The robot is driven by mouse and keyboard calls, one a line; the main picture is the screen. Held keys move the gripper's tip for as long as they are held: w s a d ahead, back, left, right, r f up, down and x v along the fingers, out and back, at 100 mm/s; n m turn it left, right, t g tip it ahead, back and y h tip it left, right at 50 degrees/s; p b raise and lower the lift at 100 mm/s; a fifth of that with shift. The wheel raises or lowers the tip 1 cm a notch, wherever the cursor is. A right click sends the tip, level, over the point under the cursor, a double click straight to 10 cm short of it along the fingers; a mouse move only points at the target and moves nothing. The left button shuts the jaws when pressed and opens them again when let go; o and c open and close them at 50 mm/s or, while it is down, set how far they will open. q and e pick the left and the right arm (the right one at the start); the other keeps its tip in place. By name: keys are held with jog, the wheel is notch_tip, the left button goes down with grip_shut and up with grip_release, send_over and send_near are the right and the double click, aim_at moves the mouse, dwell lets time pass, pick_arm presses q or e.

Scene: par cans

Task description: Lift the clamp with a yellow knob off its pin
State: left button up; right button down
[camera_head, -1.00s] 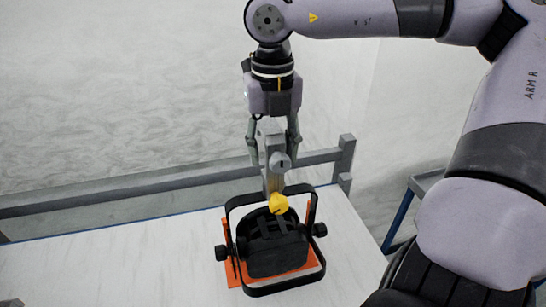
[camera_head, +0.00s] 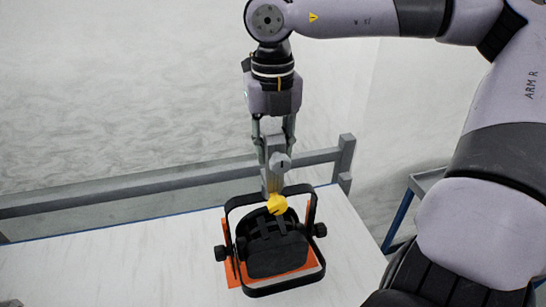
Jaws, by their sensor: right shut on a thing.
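The grey clamp (camera_head: 271,180) stands upright at the top of the black par can's yoke, with its yellow knob (camera_head: 277,204) at its lower end. My right gripper (camera_head: 275,158) comes down from above and is shut on the clamp's upper part, one finger on each side. The clamp still sits at the yoke. I cannot make out the pin. The black par can (camera_head: 275,256) lies under the clamp, its yoke looped around it. My left gripper is not in view.
The par can rests on an orange piece (camera_head: 232,270) on a pale table (camera_head: 120,267). A grey rail (camera_head: 130,190) runs behind the table's back edge. A grey and blue stand (camera_head: 407,212) is at the right. The table's left side is clear.

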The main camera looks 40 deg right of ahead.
aim_at(272, 130)
jog(key=shift+r, duration=0.1)
jog(key=shift+w+r, duration=0.1)
jog(key=shift+r, duration=0.35)
notch_tip(272, 130, up, 19)
jog(key=b, duration=0.2)
jog(key=shift+b, duration=0.3)
jog(key=shift+f, duration=0.15)
jog(key=shift+a+f+b, duration=0.1)
jog(key=shift+f+b, duration=5.1)
jog(key=shift+f, duration=2.5)
